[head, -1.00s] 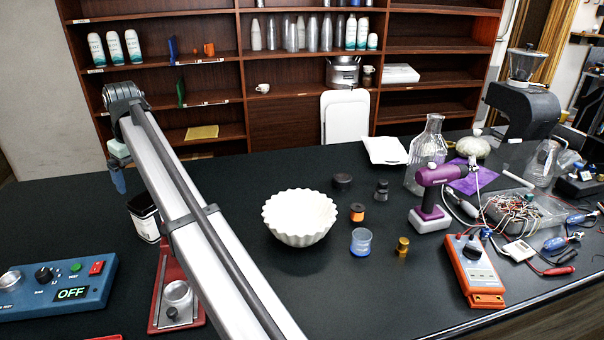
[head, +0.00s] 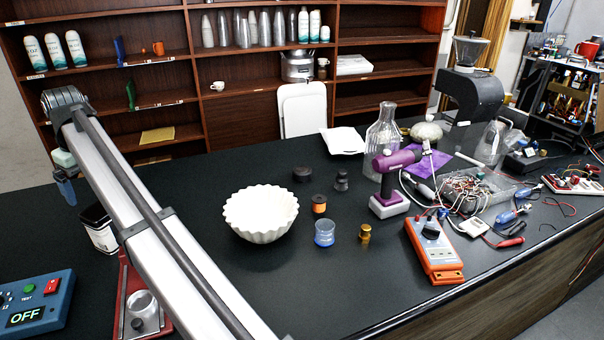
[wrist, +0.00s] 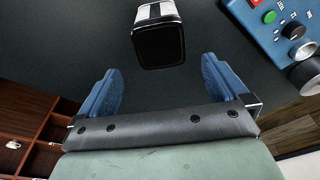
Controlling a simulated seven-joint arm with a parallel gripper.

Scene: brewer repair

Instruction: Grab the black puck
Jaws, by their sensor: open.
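The black puck (head: 303,174) is a low dark disc lying flat on the black table in the head view, behind the white fluted bowl (head: 260,214) and left of a small black knobbed piece (head: 341,181). My gripper (wrist: 160,88) is open, with its two blue fingers wide apart and nothing between them in the wrist view. In the head view only part of my gripper (head: 65,190) shows at the far left, behind my arm and far from the puck. The puck is not visible in the wrist view.
A black-topped canister (wrist: 158,42) stands just beyond my fingers. Near the puck are an orange-and-black spool (head: 319,204), a blue cup (head: 325,234), a brass piece (head: 365,233) and a purple drill (head: 392,180). A glass flask (head: 382,140) stands behind.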

